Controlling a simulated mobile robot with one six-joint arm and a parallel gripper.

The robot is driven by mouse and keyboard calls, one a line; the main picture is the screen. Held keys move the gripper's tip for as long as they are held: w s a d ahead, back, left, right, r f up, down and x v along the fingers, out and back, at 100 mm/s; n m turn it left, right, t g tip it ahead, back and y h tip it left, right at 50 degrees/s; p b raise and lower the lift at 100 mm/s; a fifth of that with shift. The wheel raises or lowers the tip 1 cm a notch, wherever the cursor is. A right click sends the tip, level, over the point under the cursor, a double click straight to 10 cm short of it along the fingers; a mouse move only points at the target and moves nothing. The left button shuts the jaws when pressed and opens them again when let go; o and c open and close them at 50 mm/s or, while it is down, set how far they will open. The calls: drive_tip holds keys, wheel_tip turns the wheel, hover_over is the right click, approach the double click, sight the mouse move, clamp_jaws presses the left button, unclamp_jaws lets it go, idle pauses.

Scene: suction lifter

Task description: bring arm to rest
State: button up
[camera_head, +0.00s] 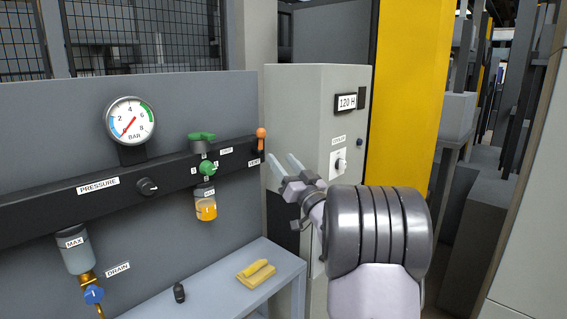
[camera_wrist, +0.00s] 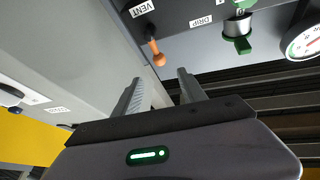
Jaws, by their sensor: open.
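My gripper (camera_head: 285,168) is open and empty, raised in front of the grey cabinet and the right end of the black panel rail. In the wrist view its two fingers (camera_wrist: 161,92) stand apart with nothing between them. An orange-tipped vent lever (camera_wrist: 156,50) lies just beyond the fingertips in that view, apart from them as far as I can see. The lever also shows in the head view (camera_head: 261,138), above and left of the fingers. My arm comes in from the lower right.
A pressure gauge (camera_head: 130,121), a green valve (camera_head: 203,137) and an oil bowl (camera_head: 206,204) are on the panel at left. A yellow cloth (camera_head: 256,273) lies on the low bench (camera_head: 215,291). The cabinet (camera_head: 318,110) and a yellow post (camera_head: 405,90) stand behind my arm.

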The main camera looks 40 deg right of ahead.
drive_tip(key=shift+a, duration=0.1)
idle(0.3)
drive_tip(key=s+a+f+m+g+h, duration=0.15)
drive_tip(key=a+g, duration=0.25)
drive_tip(key=a, duration=0.6)
drive_tip(key=s+a+f+m+g, duration=0.1)
drive_tip(key=s+a+m+g, duration=0.2)
drive_tip(key=a, duration=0.7)
drive_tip(key=s+a+f+n+g+y, duration=0.2)
drive_tip(key=s+a+f+g+y, duration=0.2)
drive_tip(key=s+a+f, duration=0.3)
drive_tip(key=s+a+f+n+g+y, duration=0.2)
drive_tip(key=s+a+f+g, duration=0.3)
drive_tip(key=s+a, duration=1)
drive_tip(key=s+f+y, duration=0.1)
drive_tip(key=s+f, duration=0.1)
drive_tip(key=s, duration=0.1)
drive_tip(key=shift+s+a+f+y, duration=0.2)
drive_tip(key=shift+s+y, duration=0.15)
drive_tip(key=shift+n, duration=0.25)
